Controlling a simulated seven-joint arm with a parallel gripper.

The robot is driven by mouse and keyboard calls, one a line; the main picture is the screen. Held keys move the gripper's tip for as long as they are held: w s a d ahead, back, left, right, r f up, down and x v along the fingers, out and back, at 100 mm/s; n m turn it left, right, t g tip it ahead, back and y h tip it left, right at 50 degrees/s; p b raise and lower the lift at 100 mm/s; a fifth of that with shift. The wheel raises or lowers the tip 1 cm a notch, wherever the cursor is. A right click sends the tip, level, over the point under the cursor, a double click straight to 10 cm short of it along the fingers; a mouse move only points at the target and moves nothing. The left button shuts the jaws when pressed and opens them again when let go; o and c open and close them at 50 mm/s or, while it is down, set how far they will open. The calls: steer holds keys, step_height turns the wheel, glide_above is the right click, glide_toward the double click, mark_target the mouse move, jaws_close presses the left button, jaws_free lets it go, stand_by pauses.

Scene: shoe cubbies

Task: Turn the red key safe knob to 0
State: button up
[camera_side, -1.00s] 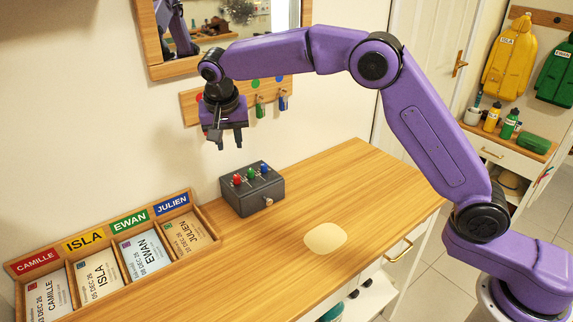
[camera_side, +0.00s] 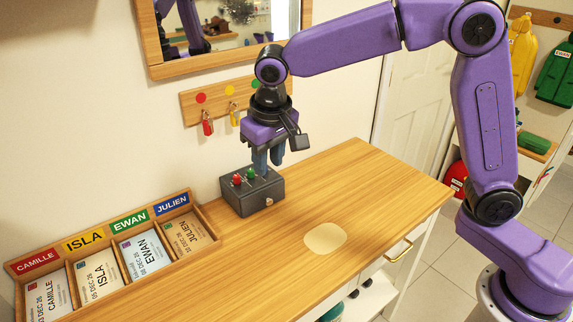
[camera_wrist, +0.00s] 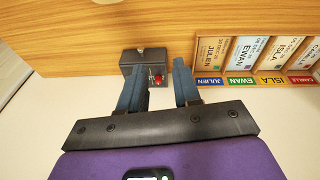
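The key safe (camera_side: 240,203) is a dark grey box on the wooden counter, against the wall. Its top has a red knob (camera_side: 237,179) at the left and a green knob (camera_side: 250,173) beside it. My gripper (camera_side: 267,165) points down over the right end of the box, apart from the red knob, and hides whatever is on top there. In the wrist view its two fingers (camera_wrist: 158,68) are apart, with the red knob (camera_wrist: 157,79) showing in the gap beyond them. The left finger covers part of the box. The dial marks are too small to read.
A tray of name cards (camera_side: 192,210) stands to the left of the box. A key rack (camera_side: 190,108) with a red key and a yellow key hangs on the wall behind.

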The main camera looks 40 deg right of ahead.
mark_target(237, 176)
steer(key=shift+n, duration=0.8)
steer(key=shift+s+d, duration=0.25)
steer(key=shift+s, duration=0.4)
steer(key=shift+s+d, duration=0.2)
steer(key=shift+s, duration=0.5)
steer(key=shift+s+d, duration=0.25)
steer(key=shift+s, duration=0.4)
steer(key=shift+o, duration=1.2)
steer(key=shift+m+t+y, duration=0.3)
steer(key=shift+m+t, duration=0.1)
steer(key=shift+m, duration=0.4)
steer(key=w, duration=0.3)
steer(key=w+f, duration=0.1)
steer(key=w, duration=0.7)
steer(key=shift+a+f, duration=0.2)
steer(key=shift+a, duration=0.05)
steer(key=w+d+f+m+t, duration=0.1)
steer(key=w+d, duration=0.2)
steer(key=w, duration=0.5)
steer(key=x, duration=1.7)
steer(key=shift+w+a+f, duration=0.15)
steer(key=shift+w+a, duration=0.05)
steer(key=shift+w, duration=0.25)
jaws_close()
